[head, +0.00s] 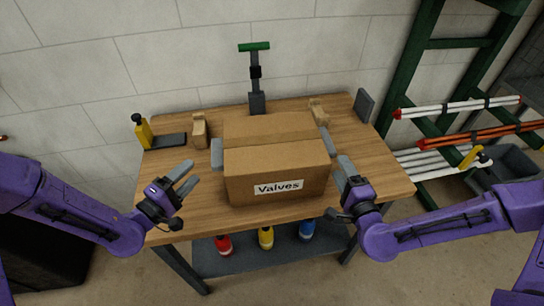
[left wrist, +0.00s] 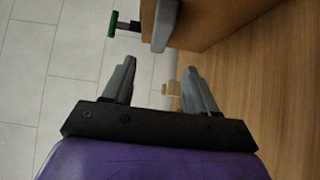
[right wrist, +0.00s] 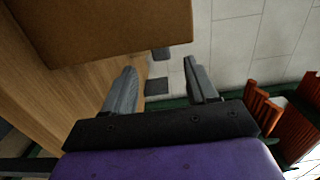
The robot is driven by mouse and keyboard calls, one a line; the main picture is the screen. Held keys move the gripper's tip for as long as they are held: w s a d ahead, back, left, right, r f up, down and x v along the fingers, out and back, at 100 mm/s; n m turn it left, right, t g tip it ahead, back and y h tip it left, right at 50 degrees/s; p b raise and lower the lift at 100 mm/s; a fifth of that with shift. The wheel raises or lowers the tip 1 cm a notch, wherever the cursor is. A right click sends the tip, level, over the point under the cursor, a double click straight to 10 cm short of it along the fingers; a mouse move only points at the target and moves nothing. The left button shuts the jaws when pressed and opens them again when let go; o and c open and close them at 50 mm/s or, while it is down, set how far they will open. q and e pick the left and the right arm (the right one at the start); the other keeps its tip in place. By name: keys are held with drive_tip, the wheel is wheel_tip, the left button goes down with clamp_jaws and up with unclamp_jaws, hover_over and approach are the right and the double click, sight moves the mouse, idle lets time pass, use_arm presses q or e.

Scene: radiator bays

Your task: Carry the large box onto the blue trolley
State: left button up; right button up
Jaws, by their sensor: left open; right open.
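The large cardboard box (head: 277,160), labelled "Valves", sits on the wooden table (head: 180,215). It has a grey handle on its left side (head: 217,152) and another grey piece on its right side (head: 326,141). My left gripper (head: 186,180) is open and empty, left of the box and apart from it. In the left wrist view the box (left wrist: 215,18) and its grey handle (left wrist: 165,25) lie ahead of the open fingers. My right gripper (head: 340,190) is open beside the box's right front; the box also shows in the right wrist view (right wrist: 110,25). No blue trolley is visible.
A green-handled tool (head: 256,75) stands behind the box. A yellow bottle (head: 143,132) and small wooden blocks (head: 199,131) stand at the table's back. Red, yellow and blue bottles (head: 266,238) are on the lower shelf. A green rack (head: 420,75) with pipes stands right.

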sight(213, 150)
use_arm(q)
drive_tip(key=shift+r, duration=0.1)
use_arm(e)
drive_tip(key=shift+r, duration=0.1)
drive_tip(key=shift+w, duration=0.25)
use_arm(q)
drive_tip(key=x, duration=1)
drive_tip(key=shift+w+d, duration=0.15)
drive_tip(key=shift+d, duration=0.1)
use_arm(e)
drive_tip(key=w, duration=0.3)
drive_tip(key=w+a, duration=0.1)
drive_tip(key=w, duration=0.5)
drive_tip(key=shift+w+a, duration=0.25)
drive_tip(key=shift+w, duration=0.15)
use_arm(q)
clamp_jaws()
use_arm(e)
clamp_jaws()
use_arm(q)
drive_tip(key=shift+a, duration=0.1)
drive_tip(key=shift+r, duration=0.1)
use_arm(e)
drive_tip(key=shift+r, duration=0.1)
